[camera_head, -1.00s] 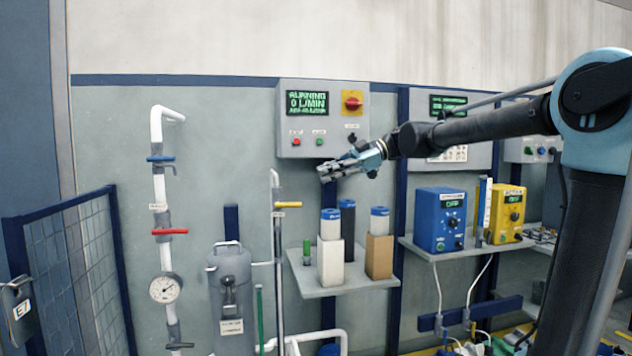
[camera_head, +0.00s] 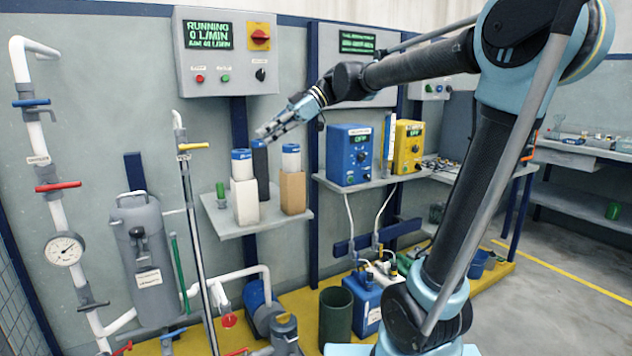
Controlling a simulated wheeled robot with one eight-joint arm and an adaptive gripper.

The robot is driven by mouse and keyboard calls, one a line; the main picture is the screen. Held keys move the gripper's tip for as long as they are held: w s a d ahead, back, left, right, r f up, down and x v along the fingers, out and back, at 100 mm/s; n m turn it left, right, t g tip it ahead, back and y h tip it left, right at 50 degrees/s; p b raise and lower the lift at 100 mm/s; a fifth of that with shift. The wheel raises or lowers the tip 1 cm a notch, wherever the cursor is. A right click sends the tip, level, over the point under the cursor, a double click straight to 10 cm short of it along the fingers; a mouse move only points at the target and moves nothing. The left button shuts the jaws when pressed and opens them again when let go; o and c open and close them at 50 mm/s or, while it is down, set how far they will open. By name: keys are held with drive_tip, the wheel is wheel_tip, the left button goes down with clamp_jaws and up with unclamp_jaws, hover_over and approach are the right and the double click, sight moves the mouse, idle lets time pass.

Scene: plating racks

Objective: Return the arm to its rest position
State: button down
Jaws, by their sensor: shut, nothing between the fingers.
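My gripper (camera_head: 277,128) is at the end of my raised arm, pointing left and a little down. It is shut and holds nothing. In the picture it is just above the blue-topped cylinders on the wall shelf (camera_head: 226,222). I cannot tell the exact gap between the gripper and the dark cylinder (camera_head: 260,172). My arm reaches from its column at the right toward the wall.
The control panel (camera_head: 225,85) reads "RUNNING 0 L/MIN". Blue (camera_head: 348,158) and yellow (camera_head: 408,150) boxes stand to the right. Pipes and a grey canister (camera_head: 145,260) stand left. Floor (camera_head: 560,300) at right is clear.

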drive_tip(key=s+d+f+m+t+h, duration=0.2)
drive_tip(key=d+f+m, duration=0.5)
drive_tip(key=d+f, duration=0.4)
drive_tip(key=s+d+f+m+t+h, duration=0.2)
drive_tip(key=s+d+f+m+h, duration=0.3)
drive_tip(key=d+f, duration=0.7)
drive_tip(key=s+d+f+m+t+h, duration=0.2)
drive_tip(key=s+d+f+m+h, duration=0.1)
drive_tip(key=s+d+f+m, duration=0.4)
drive_tip(key=d+f+m, duration=0.3)
drive_tip(key=d+f, duration=0.2)
drive_tip(key=d, duration=0.1)
drive_tip(key=shift+s+m+h, duration=0.15)
drive_tip(key=shift+m+h, duration=0.25)
drive_tip(key=shift+w+f, duration=0.15)
drive_tip(key=shift+w, duration=0.3)
drive_tip(key=shift+a, duration=0.1)
